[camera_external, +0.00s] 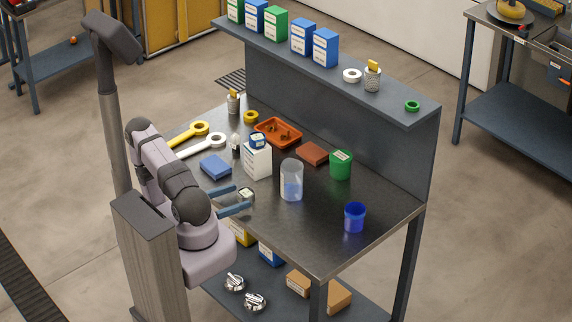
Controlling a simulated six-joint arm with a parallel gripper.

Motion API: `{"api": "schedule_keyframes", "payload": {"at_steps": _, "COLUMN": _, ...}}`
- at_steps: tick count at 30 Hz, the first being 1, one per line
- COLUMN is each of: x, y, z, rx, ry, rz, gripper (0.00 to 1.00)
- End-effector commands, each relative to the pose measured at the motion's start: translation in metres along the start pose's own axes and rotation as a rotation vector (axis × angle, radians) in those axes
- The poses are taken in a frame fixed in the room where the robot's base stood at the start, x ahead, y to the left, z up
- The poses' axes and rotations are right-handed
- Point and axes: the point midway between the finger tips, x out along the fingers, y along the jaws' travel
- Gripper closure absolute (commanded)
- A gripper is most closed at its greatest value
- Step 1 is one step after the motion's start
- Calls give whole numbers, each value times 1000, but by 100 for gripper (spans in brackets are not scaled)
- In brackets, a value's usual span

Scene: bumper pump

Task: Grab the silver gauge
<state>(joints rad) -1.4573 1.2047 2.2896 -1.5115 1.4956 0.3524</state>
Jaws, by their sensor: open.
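A small silver gauge (247,194) with a pale face lies on the dark workbench top (300,245), near its front left edge. My gripper (242,198) is open, its two blue-grey fingers spread low over the bench. The gauge shows between the fingertips, with one finger on either side of it. I cannot tell whether either finger touches it. Part of the gauge's near side is hard to make out at this size.
A raised shelf (335,72) runs behind.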

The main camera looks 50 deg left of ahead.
Motion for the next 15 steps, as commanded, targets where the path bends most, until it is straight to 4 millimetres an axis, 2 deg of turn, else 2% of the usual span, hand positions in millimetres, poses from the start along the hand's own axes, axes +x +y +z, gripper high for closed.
{"api": "schedule_keyframes", "payload": {"at_steps": 9, "x": 33, "y": 0, "z": 5, "rx": -1, "ry": 0, "rz": -6, "gripper": 35}}
{"api": "schedule_keyframes", "payload": {"at_steps": 15, "x": 44, "y": 0, "z": 4, "rx": -1, "ry": 0, "rz": -2, "gripper": 35}}
